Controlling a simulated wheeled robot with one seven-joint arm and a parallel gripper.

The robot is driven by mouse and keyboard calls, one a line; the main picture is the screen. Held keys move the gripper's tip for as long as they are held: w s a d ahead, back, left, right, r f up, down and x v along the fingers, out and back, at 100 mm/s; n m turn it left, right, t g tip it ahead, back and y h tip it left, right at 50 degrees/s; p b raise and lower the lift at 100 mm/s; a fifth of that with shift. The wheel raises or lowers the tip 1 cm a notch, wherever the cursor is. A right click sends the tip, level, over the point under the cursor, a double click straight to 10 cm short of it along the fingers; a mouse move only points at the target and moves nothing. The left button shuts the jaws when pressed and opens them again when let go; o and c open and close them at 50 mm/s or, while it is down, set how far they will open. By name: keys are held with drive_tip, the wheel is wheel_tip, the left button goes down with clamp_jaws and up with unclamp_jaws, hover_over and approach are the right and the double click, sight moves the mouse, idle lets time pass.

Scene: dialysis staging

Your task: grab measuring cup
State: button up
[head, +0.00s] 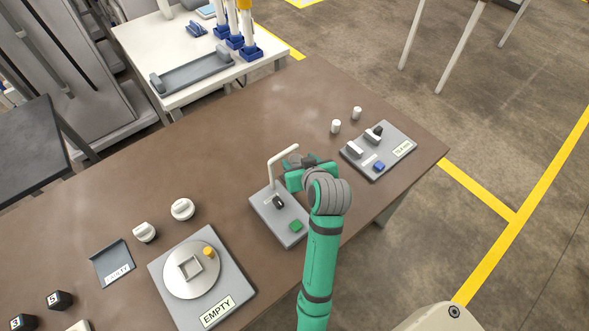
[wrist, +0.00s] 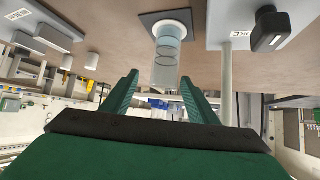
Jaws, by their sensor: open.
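The measuring cup is a clear cylinder with a bluish base and ring marks (wrist: 167,58). In the wrist view, where the table appears at the top, it stands on a dark square pad (wrist: 146,21). My gripper (wrist: 160,84) is open, its two green fingers pointing toward the cup. The cup's rim shows in the gap between the fingertips; I cannot tell whether it is between them in depth.
A grey stand with a white bent post (head: 271,176) is close beside my gripper; its post also shows in the wrist view (wrist: 226,80). A round turntable marked EMPTY (head: 217,291) is at the front left.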

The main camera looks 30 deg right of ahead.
sight(294, 159)
drive_tip(key=shift+a+x, duration=0.2)
drive_tip(key=shift+x, duration=1.3)
drive_tip(key=shift+a+x, duration=0.2)
drive_tip(key=shift+x, duration=1.35)
drive_tip(key=shift+f, duration=0.1)
drive_tip(key=c, duration=1.3)
drive_tip(key=shift+o, duration=0.2)
